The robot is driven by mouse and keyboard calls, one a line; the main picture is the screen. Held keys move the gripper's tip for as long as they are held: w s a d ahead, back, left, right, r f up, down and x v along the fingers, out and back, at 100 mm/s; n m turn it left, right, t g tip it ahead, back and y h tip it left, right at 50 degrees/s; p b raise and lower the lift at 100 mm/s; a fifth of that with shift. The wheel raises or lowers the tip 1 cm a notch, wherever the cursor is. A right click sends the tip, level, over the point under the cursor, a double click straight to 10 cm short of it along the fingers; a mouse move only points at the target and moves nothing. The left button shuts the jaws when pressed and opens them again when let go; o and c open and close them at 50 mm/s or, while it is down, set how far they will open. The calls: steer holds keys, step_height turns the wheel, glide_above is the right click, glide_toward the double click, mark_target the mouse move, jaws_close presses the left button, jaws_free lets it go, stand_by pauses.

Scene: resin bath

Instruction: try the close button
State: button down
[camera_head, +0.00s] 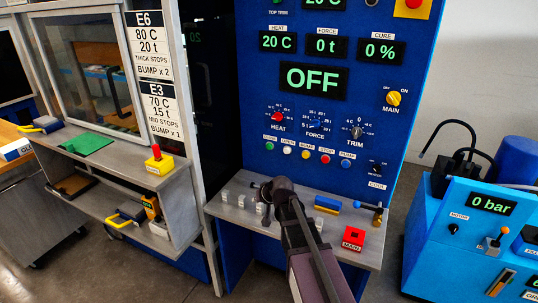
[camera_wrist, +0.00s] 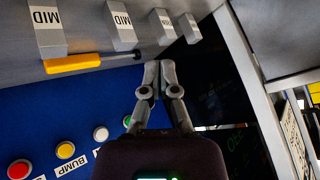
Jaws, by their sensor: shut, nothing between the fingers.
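The green close button (camera_head: 269,146) sits at the left end of the button row on the blue press panel (camera_head: 255,100). In the wrist view the green button (camera_wrist: 127,120) is partly hidden at the edge of my gripper. My gripper (camera_wrist: 155,70) is shut and empty, with its fingertips together in front of the panel near the grey shelf. In the head view my arm comes up from below, and its end is over the shelf, below and apart from the button. The large display (camera_head: 311,80) reads OFF.
White, yellow, red and blue buttons follow to the right, the red one (camera_head: 325,159) among them. MID blocks (camera_wrist: 47,30) and a yellow-handled tool (camera_wrist: 75,64) lie on the shelf (camera_head: 335,237). A red MAIN box (camera_head: 352,238) stands at the shelf's right. The pump unit (camera_head: 470,235) reads 0 bar.

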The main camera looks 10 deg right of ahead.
mark_target(266, 146)
steer(key=w+d+r+m+t+b, duration=0.1)
steer(key=w+t, duration=0.3)
steer(key=w, duration=0.5)
steer(key=w+d+r+m+t+h+b, duration=0.1)
steer(key=w+r+m+t+b, duration=0.2)
steer(key=w, duration=0.6)
steer(key=shift+d+r+m+t+b, duration=0.35)
steer(key=shift+m+t+b, duration=0.25)
steer(key=shift+t, duration=0.2)
steer(key=shift+w+d, duration=0.1)
steer(key=shift+w, duration=0.15)
steer(key=shift+w+d, duration=0.85)
steer(key=shift+w, duration=0.3)
steer(key=shift+w+d, duration=0.8)
steer(key=shift+w, duration=0.35)
steer(key=shift+w+d, duration=0.85)
steer(key=shift+w, duration=0.3)
steer(key=shift+w+d, duration=0.55)
steer(key=shift+w, duration=0.2)
steer(key=shift+s+a, duration=0.1)
steer(key=shift+s, duration=0.05)
steer(key=shift+s+a, duration=0.45)
steer(key=shift+s, duration=0.2)
